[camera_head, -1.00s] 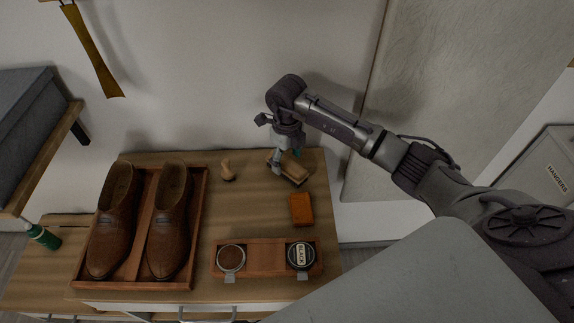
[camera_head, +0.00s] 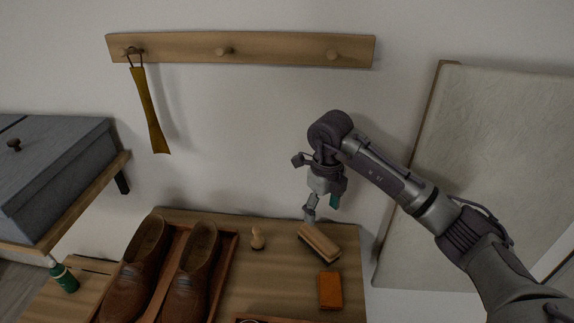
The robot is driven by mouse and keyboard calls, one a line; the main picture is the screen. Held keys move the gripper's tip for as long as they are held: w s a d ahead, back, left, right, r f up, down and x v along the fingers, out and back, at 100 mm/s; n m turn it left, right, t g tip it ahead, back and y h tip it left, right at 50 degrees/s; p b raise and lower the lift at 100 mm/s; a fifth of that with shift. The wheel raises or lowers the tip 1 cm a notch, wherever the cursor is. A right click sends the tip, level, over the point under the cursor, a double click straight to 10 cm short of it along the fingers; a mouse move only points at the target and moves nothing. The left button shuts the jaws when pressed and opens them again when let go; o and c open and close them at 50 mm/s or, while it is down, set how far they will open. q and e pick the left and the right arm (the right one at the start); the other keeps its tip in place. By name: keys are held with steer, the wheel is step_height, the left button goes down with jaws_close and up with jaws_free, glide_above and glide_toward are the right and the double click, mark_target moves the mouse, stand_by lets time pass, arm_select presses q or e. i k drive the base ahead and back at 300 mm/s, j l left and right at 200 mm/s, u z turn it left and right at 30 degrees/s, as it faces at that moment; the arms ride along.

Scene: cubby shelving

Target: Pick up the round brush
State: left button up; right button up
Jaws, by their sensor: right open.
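A small light-wood piece with a rounded knob (camera_head: 257,239), which looks like the round brush, stands upright on the wooden table top near its back edge. A larger oblong wooden brush (camera_head: 320,243) lies to its right. My right gripper (camera_head: 310,214) points down just behind and above the oblong brush's left end, to the right of the round brush and apart from it. It is open and holds nothing that I can see. Whether its fingertips touch the oblong brush I cannot tell. My left gripper is out of view.
Brown shoes (camera_head: 190,275) sit in a wooden tray (camera_head: 229,262) at left. An orange block (camera_head: 330,290) lies at front right. A shoehorn (camera_head: 150,112) hangs from a peg rail (camera_head: 280,50). A grey box (camera_head: 60,170) and green bottle (camera_head: 65,278) are far left.

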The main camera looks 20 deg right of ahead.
mark_target(257, 242)
steer(key=k, duration=1.5)
